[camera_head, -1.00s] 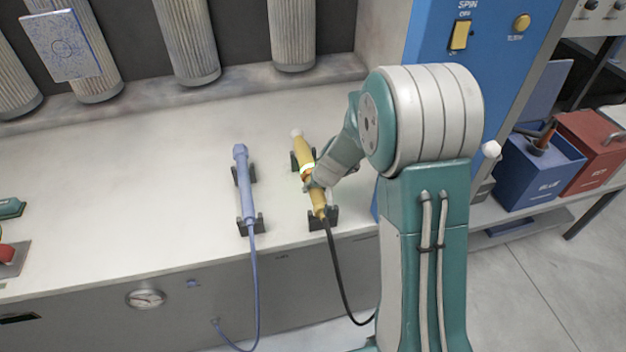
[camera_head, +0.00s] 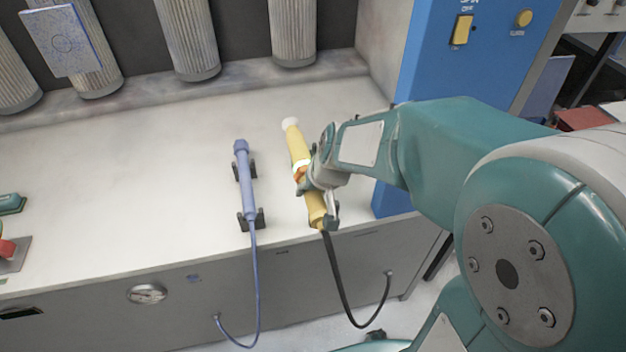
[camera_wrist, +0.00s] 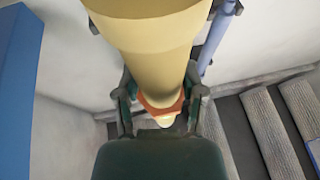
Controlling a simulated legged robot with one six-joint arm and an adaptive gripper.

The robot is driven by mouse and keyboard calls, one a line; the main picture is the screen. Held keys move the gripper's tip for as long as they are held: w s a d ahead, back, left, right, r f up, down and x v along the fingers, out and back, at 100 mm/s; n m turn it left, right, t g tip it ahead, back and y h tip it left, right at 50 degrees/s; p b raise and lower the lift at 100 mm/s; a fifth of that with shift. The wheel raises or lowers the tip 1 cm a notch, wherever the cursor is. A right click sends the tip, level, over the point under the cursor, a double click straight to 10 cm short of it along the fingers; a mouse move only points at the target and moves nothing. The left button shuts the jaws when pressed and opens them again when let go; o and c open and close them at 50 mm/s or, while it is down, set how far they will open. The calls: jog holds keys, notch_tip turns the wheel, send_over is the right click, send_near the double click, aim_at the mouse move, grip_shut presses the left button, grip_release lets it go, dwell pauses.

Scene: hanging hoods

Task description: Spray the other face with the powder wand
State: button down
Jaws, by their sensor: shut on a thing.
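The yellow powder wand (camera_head: 294,146), with a white tip and an orange-and-white band, is in my gripper (camera_head: 306,175), raised above the bench with its tip toward the back. In the wrist view my gripper (camera_wrist: 160,98) is shut around the wand (camera_wrist: 155,62). A black hose trails from its rear end over the bench front. A blue wand (camera_head: 244,180) rests in its dark cradle to the left. A square panel (camera_head: 63,40) hangs at the upper left; its visible face is pale with blue speckles. Its other face is hidden.
Several ribbed grey filter cylinders (camera_head: 188,40) line the back wall. The blue cabinet (camera_head: 440,60) with yellow switches stands right of the bench. The pale bench (camera_head: 120,190) is largely clear left of the blue wand. A blue hose (camera_head: 257,290) hangs down its front.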

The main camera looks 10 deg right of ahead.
jog(key=shift+s+a+r, duration=0.25)
jog(key=shift+s+r, duration=0.3)
jog(key=shift+s, duration=0.15)
jog(key=shift+r, duration=2.4)
